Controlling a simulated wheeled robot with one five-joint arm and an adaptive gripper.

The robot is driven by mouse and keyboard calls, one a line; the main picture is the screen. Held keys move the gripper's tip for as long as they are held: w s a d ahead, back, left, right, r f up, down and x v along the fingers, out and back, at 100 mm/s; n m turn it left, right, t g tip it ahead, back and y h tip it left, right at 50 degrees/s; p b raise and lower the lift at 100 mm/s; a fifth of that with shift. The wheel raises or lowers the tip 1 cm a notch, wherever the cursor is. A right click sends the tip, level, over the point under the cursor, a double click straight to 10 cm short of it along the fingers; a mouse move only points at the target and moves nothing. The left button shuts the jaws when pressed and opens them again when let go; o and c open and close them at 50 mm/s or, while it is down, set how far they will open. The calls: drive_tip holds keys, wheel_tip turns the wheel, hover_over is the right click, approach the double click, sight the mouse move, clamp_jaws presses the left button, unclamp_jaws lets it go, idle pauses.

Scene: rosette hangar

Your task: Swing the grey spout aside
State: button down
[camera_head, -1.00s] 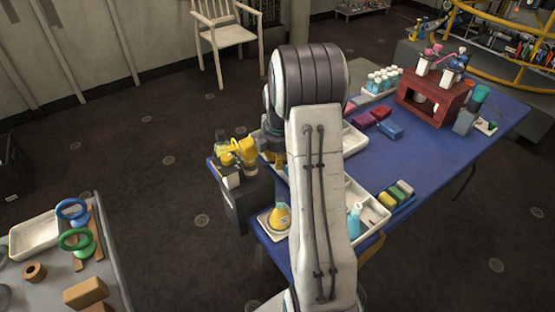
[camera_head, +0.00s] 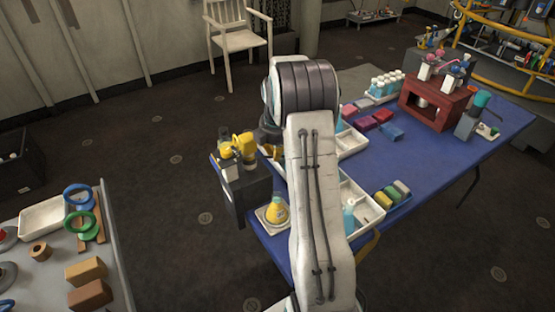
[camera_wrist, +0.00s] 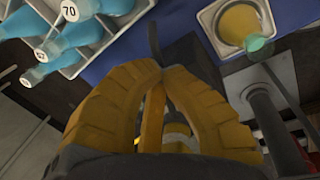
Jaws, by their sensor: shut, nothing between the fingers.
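My gripper (camera_wrist: 163,75) shows in the wrist view with its ridged yellow fingers closed to a point and nothing between the tips. A thin dark grey bar (camera_wrist: 155,42) lies just beyond the fingertips; I cannot tell if it is the spout or if they touch. A grey upright cylinder (camera_wrist: 268,112) stands to the right of the fingers. In the head view a dark box (camera_head: 244,195) with yellow fittings (camera_head: 243,146) stands at the blue table's near left corner, left of my arm. My arm hides my fingertips there, and no grey spout is clearly visible.
A yellow bottle (camera_head: 277,214) stands in a small tray beside the box. White trays (camera_head: 369,212) hold blue bottles. The blue table (camera_head: 430,155) carries coloured blocks and a red stand (camera_head: 432,101). A grey table (camera_head: 112,270) is at left, with open floor between.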

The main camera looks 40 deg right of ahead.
drive_tip(key=shift+f, duration=0.3)
drive_tip(key=c, duration=1.6)
unclamp_jaws()
drive_tip(key=shift+w, duration=0.2)
drive_tip(key=o, duration=0.4)
drive_tip(key=shift+r, duration=0.1)
drive_tip(key=shift+r, duration=0.1)
wheel_tip(320, 180, up, 12)
drive_tip(key=s, duration=0.1)
drive_tip(key=shift+s+a, duration=0.3)
drive_tip(key=shift+a, duration=0.1)
drive_tip(key=shift+f, duration=0.2)
